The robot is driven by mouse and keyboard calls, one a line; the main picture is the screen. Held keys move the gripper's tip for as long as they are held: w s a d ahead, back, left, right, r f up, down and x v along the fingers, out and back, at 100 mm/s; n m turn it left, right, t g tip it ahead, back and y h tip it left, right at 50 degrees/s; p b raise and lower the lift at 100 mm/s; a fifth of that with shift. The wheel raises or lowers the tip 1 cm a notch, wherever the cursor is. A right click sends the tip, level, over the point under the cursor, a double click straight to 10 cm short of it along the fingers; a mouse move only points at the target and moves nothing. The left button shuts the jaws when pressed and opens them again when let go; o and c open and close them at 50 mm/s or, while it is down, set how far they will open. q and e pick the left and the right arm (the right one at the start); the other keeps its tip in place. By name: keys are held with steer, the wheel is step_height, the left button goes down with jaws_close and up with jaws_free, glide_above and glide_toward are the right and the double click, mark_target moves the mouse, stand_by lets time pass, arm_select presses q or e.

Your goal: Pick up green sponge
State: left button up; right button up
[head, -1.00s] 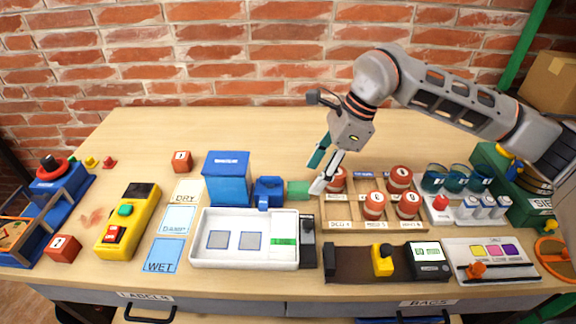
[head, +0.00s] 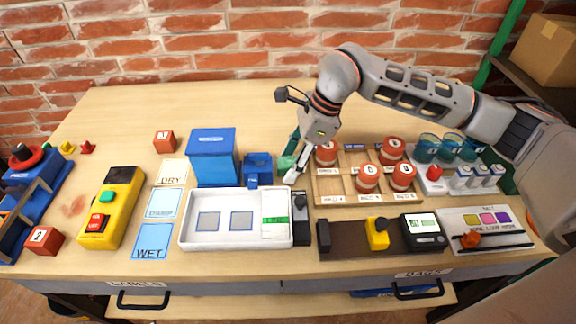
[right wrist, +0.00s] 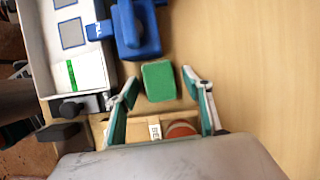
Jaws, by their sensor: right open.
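The green sponge (right wrist: 159,81) lies on the wooden table, just ahead of the fingertips in the right wrist view. In the head view the sponge (head: 287,162) shows only in part, mostly behind the gripper fingers. My right gripper (right wrist: 160,84) is open, with one finger to each side of the sponge's near end; I cannot tell any contact. In the head view my right gripper (head: 292,160) points down between the blue device and the wooden tray. My left gripper is not in view.
A blue device (head: 257,168) stands close to the left of the sponge. A wooden tray (head: 330,188) with red-topped jars is close on the right. The white tray (head: 188,225) lies in front. Table behind the sponge is clear.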

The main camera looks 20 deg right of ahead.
mark_target(291, 161)
steer(key=shift+r, duration=0.1)
steer(key=shift+c, duration=0.4)
steer(key=c, duration=0.9)
arm_select(q)
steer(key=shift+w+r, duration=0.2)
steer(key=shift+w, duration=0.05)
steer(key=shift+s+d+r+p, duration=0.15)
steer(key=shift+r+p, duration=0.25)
steer(key=shift+p, duration=0.2)
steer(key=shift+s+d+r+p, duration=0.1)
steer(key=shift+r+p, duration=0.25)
steer(key=shift+p, duration=0.2)
arm_select(e)
step_height(291, 161, up, 20)
steer(key=shift+r, duration=0.1)
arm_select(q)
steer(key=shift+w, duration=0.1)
